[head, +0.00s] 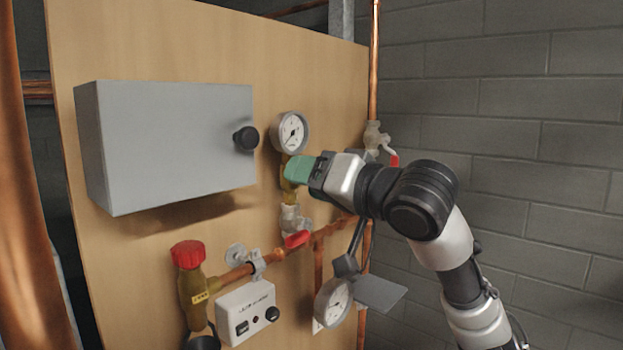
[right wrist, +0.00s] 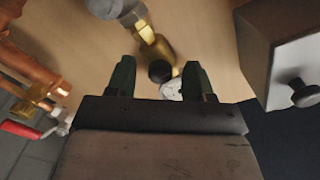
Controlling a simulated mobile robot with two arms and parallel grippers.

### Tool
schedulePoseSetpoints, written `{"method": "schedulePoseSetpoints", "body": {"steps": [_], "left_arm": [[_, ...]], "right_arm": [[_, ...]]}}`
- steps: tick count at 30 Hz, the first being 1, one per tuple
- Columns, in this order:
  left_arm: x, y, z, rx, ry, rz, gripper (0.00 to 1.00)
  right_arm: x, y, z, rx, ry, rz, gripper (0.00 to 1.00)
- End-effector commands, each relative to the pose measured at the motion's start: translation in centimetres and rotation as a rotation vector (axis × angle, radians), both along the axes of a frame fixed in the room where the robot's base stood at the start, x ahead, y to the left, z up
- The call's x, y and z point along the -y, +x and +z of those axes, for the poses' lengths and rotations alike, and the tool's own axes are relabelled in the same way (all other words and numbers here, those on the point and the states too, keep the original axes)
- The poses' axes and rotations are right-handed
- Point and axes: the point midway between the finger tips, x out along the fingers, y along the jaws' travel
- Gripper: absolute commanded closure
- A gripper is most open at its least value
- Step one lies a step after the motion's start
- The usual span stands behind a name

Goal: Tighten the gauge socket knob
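The round white pressure gauge (head: 290,132) sits on a brass socket (head: 289,193) on the wooden board. My right gripper (head: 291,170) is just below the gauge, in front of the socket, and hides part of it in the head view. In the right wrist view my right gripper (right wrist: 158,68) has its two green fingers apart. A small black knob (right wrist: 160,71) on the brass socket (right wrist: 152,42) shows in the gap between them. It looks free of both fingers. Part of the white gauge (right wrist: 172,90) shows below the knob. My left gripper is not in view.
A grey box (head: 170,145) with a black knob (head: 246,138) juts out left of the gauge. A red-handled valve (head: 296,238) and copper pipe lie below. A red-capped brass valve (head: 190,275) and a small white control box (head: 247,312) are lower left.

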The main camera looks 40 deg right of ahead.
Motion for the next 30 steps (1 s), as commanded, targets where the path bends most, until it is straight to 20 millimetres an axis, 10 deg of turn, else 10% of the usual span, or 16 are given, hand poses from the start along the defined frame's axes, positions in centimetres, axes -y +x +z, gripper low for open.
{"method": "schedulePoseSetpoints", "body": {"steps": [8, 21, 30], "left_arm": [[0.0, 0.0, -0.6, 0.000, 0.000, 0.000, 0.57], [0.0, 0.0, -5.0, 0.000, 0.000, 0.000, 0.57], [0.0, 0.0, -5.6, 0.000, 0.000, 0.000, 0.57]], "right_arm": [[0.2, -0.8, 0.0, 0.006, 0.000, -0.003, 0.47], [0.9, -8.8, -0.3, 0.007, -0.001, -0.005, 0.47], [1.0, -10.9, 0.1, 0.002, 0.000, -0.001, 0.47]]}}
